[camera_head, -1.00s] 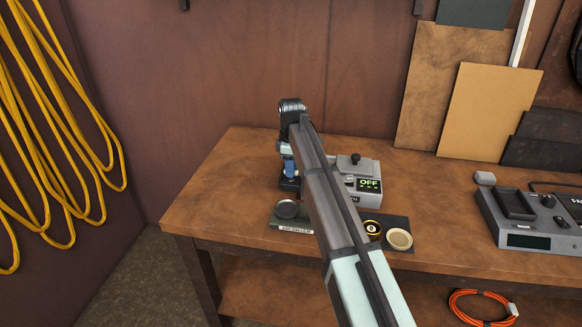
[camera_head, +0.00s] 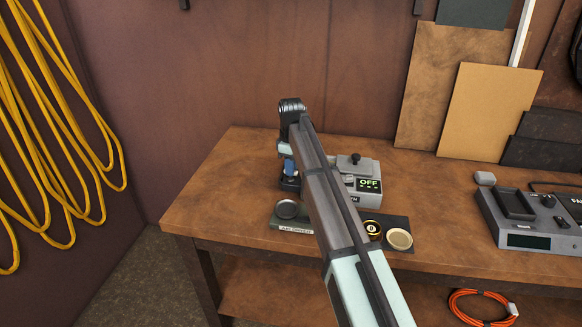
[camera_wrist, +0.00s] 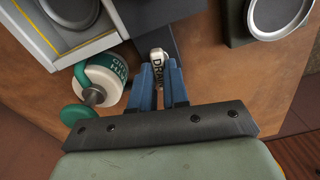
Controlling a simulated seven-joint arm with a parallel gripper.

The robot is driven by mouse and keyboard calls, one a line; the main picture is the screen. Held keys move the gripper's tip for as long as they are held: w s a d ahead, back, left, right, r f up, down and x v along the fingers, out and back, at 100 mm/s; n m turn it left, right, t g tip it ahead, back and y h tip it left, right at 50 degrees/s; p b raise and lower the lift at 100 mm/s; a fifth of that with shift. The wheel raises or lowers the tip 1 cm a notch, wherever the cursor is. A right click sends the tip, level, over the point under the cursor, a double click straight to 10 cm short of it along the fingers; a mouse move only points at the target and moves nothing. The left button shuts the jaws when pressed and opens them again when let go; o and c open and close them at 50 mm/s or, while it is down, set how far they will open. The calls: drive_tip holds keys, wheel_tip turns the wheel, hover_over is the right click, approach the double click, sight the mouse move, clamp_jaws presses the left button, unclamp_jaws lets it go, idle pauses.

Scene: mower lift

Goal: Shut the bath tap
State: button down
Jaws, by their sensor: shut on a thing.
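My gripper (camera_wrist: 164,88) shows in the wrist view with its two blue fingers closed on a small white piece (camera_wrist: 159,55) lettered "DRA…". The rest of the lettering is hidden between the fingers. I take this piece to be the tap's handle, but I cannot tell which way it is turned. In the head view my gripper (camera_head: 289,174) is low at the left of a grey unit (camera_head: 367,168) with a display reading "OFF". My arm covers part of that unit and the tap.
A round-topped dark block (camera_wrist: 267,15) is to the right.

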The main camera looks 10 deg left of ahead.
drive_tip(key=m, duration=0.4)
drive_tip(key=shift+m, duration=0.3)
drive_tip(key=m, duration=0.3)
drive_tip(key=shift+m, duration=0.4)
drive_tip(key=m, duration=0.4)
drive_tip(key=shift+m, duration=1.7)
drive_tip(key=c, duration=1.1)
unclamp_jaws()
drive_tip(key=shift+r, duration=0.1)
wheel_tip(320, 180, up, 14)
drive_tip(key=shift+f, duration=0.15)
